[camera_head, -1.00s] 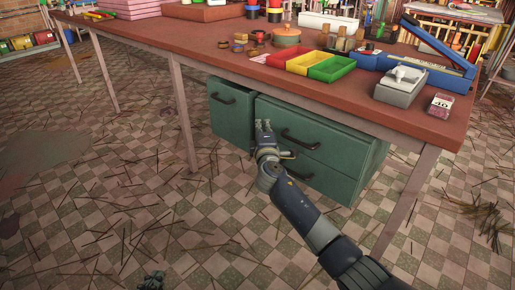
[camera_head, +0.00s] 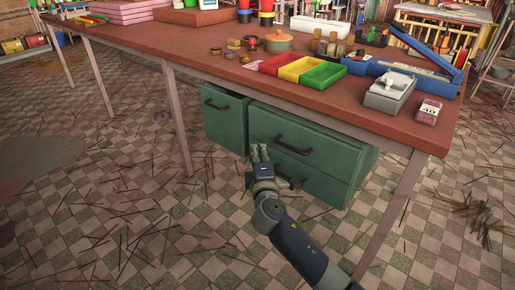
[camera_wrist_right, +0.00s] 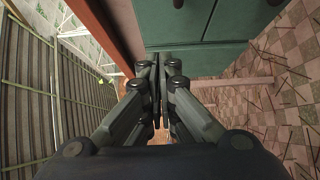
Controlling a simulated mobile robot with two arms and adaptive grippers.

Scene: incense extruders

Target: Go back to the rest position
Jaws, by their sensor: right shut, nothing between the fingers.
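My right gripper (camera_head: 259,154) is shut and empty. It hangs in front of the green drawer cabinet (camera_head: 330,185) under the table, below the tabletop edge. In the right wrist view my right gripper (camera_wrist_right: 159,72) has its fingers together with nothing between them. The green cabinet front (camera_wrist_right: 180,22) fills the top of that view. Whether the fingertips touch the cabinet cannot be told. My left gripper is not in view.
The reddish-brown table (camera_head: 215,75) carries red, yellow and green trays (camera_head: 303,68), a grey device (camera_head: 390,92), a blue tool (camera_head: 440,70) and a small card box (camera_head: 428,111). A table leg (camera_head: 400,205) stands right of my arm. Thin sticks litter the tiled floor (camera_head: 130,220).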

